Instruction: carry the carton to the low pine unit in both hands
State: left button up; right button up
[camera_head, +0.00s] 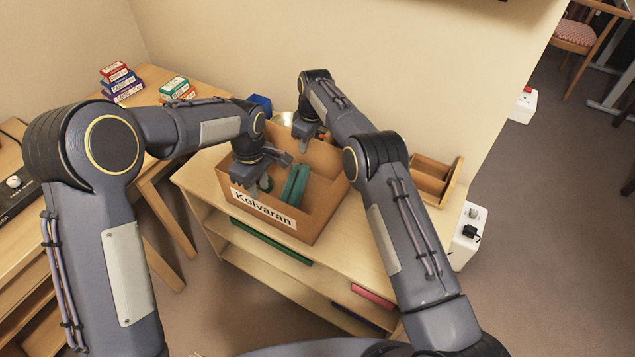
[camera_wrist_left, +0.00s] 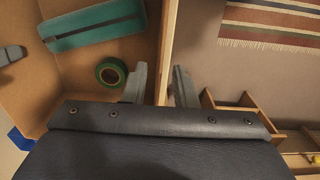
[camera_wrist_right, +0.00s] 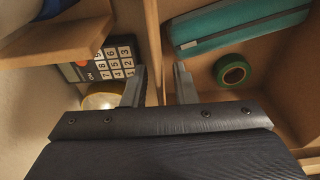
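The open brown carton (camera_head: 315,220), labelled Kolvaran, stands on top of a low light-wood unit (camera_head: 215,205). It holds a teal case (camera_head: 295,185) and a green tape roll (camera_wrist_left: 111,72). My left gripper (camera_wrist_left: 160,85) is at the carton's left side, fingers apart with a carton wall between them. My right gripper (camera_wrist_right: 160,85) is at the carton's far side, its fingers also either side of a wall. A gap shows beside the wall in both wrist views. My arms hide parts of the carton's rim.
A calculator (camera_wrist_right: 108,60) lies just outside the carton by my right gripper. A wooden organizer (camera_head: 435,180) stands on the unit's right end. A desk (camera_head: 150,95) with small boxes is at left. A white device (camera_head: 467,235) stands beside the unit. Open floor (camera_head: 540,200) lies at right.

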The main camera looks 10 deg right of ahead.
pick_arm(q)
notch_tip(320, 180, up, 6)
jog(key=shift+r, duration=0.25)
pick_arm(e)
jog(key=r, duration=0.4)
jog(key=d+r, duration=0.1)
jog(key=r, duration=0.3)
jog(key=s+r, duration=0.1)
jog(key=r, duration=0.2)
jog(key=shift+d+r, duration=0.2)
jog(key=shift+r, duration=0.2)
